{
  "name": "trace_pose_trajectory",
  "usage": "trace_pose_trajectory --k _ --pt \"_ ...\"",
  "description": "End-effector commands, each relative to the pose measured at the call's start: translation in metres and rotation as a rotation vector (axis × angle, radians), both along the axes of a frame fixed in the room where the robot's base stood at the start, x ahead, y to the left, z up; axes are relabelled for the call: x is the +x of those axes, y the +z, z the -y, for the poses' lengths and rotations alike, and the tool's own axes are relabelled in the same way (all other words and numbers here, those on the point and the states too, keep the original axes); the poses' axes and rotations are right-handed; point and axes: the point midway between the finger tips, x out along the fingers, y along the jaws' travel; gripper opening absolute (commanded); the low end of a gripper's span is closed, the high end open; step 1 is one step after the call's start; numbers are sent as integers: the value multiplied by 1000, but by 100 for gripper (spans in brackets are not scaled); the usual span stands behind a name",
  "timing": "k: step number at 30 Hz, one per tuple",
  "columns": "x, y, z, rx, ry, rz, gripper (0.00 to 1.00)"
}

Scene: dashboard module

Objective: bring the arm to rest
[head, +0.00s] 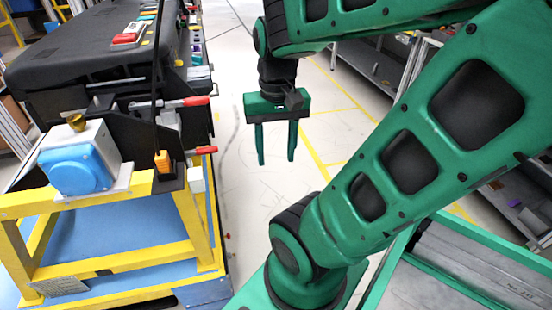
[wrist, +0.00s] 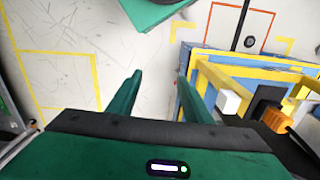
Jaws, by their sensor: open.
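My gripper (head: 275,145) hangs from my green arm in the middle of the head view, its two green fingers pointing down. The fingers are apart, with nothing between them. It is over the pale floor of the aisle, to the right of the yellow-framed stand and apart from it. In the wrist view my gripper (wrist: 158,85) is also empty, with scuffed floor beyond its fingertips.
The yellow stand (head: 105,262) on the left carries a black dashboard module (head: 85,50), a blue-faced box (head: 80,165) and red-handled clamps (head: 185,101). Grey shelving (head: 375,66) stands at the right. The floor (head: 250,190) between is clear.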

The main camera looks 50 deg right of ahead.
Motion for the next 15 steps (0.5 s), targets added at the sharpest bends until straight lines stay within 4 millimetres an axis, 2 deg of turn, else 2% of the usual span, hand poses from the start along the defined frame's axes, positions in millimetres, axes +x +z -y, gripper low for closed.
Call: trace_pose_trajectory --k 3,6,15 --pt "-13 -8 3 5 85 1 45" --pt "-18 -11 -9 8 121 1 45" --pt "-19 -11 -8 8 129 1 45"
